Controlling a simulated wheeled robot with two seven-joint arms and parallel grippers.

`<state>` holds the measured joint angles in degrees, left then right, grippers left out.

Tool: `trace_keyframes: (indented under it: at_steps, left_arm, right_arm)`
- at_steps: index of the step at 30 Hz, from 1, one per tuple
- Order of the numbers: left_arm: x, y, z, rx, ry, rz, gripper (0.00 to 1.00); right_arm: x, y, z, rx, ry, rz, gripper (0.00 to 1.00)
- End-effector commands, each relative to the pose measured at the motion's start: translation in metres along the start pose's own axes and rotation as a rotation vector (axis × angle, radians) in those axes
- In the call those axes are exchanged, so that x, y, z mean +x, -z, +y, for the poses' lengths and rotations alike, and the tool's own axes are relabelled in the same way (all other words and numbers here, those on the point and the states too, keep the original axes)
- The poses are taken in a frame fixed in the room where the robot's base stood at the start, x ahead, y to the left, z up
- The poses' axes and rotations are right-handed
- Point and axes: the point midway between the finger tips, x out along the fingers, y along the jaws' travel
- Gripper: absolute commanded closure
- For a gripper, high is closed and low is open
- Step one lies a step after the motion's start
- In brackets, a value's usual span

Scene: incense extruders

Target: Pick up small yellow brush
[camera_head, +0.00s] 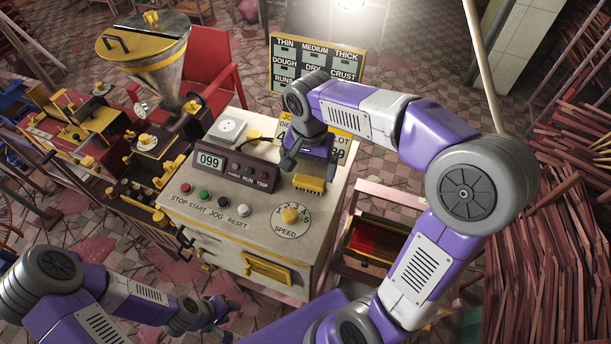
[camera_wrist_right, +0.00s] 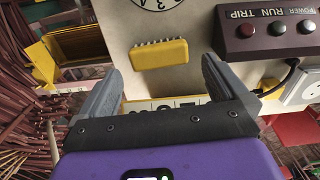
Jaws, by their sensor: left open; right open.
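The small yellow brush (camera_head: 309,184) lies on the pale top of the control cabinet, near its right edge. In the right wrist view the brush (camera_wrist_right: 160,54) is a yellow block with bristles showing along one long side. My right gripper (camera_head: 307,172) is open and empty over the cabinet top. In the right wrist view its two grey fingers (camera_wrist_right: 162,72) are spread, with the brush lying just beyond and between the tips. My left gripper (camera_head: 220,316) is open and empty, low in front of the cabinet.
Signs stand behind. A metal hopper (camera_head: 150,62) is at left. Racks of reddish sticks (camera_head: 560,220) fill the right.

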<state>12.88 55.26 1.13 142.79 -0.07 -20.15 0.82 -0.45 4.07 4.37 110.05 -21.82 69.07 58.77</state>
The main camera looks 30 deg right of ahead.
Motion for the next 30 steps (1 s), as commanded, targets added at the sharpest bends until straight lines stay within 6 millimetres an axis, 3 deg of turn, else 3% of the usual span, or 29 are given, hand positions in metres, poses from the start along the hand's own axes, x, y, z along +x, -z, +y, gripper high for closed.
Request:
trace_keyframes:
  at_steps: [9, 19, 20, 27, 30]
  left_arm:
    - [0.009, 0.001, -0.003, 0.000, 0.000, 0.002, 0.57]
    - [0.009, 0.001, -0.003, 0.000, 0.000, 0.002, 0.57]
    - [0.009, 0.001, -0.003, 0.000, 0.000, 0.002, 0.57]
    - [0.009, 0.001, -0.003, 0.000, 0.000, 0.002, 0.57]
    - [0.009, 0.001, -0.003, 0.000, 0.000, 0.002, 0.57]
  right_arm:
    - [0.047, -0.002, 0.004, 0.000, -0.003, -0.003, 0.00]
    - [0.054, -0.001, 0.004, 0.001, 0.000, -0.001, 0.00]
    - [0.054, -0.001, 0.004, 0.000, 0.000, -0.001, 0.02]
    - [0.054, -0.001, 0.004, 0.000, 0.000, -0.001, 0.38]
    - [0.054, -0.001, 0.004, 0.000, 0.000, 0.000, 0.41]
